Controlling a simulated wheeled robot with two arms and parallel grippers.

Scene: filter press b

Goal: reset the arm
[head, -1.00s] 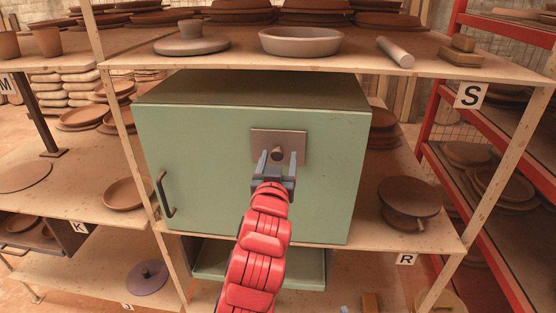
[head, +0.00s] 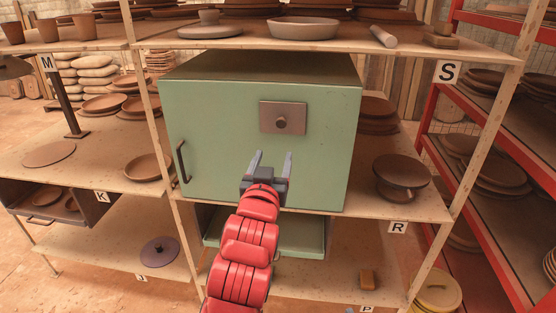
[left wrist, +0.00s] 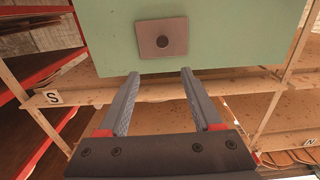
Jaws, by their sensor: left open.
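My left gripper (head: 270,164) is open and empty in front of the green cabinet (head: 225,140). In the head view its fingers point up and away, below the brown plate with a round knob (head: 281,122) on the cabinet front. In the left wrist view the gripper (left wrist: 160,80) has its fingers well apart with nothing between them. The knob (left wrist: 162,43) shows beyond the fingertips, clear of them. My red left arm runs down to the bottom edge of the head view. My right gripper is not in view.
The cabinet stands on a wooden shelf (head: 418,209) with a dark handle (head: 183,161) at its left. A lidded brown pot (head: 402,177) stands right of it. A shelf above holds a shallow bowl (head: 303,28). A red rack (head: 470,200) stands at the right.

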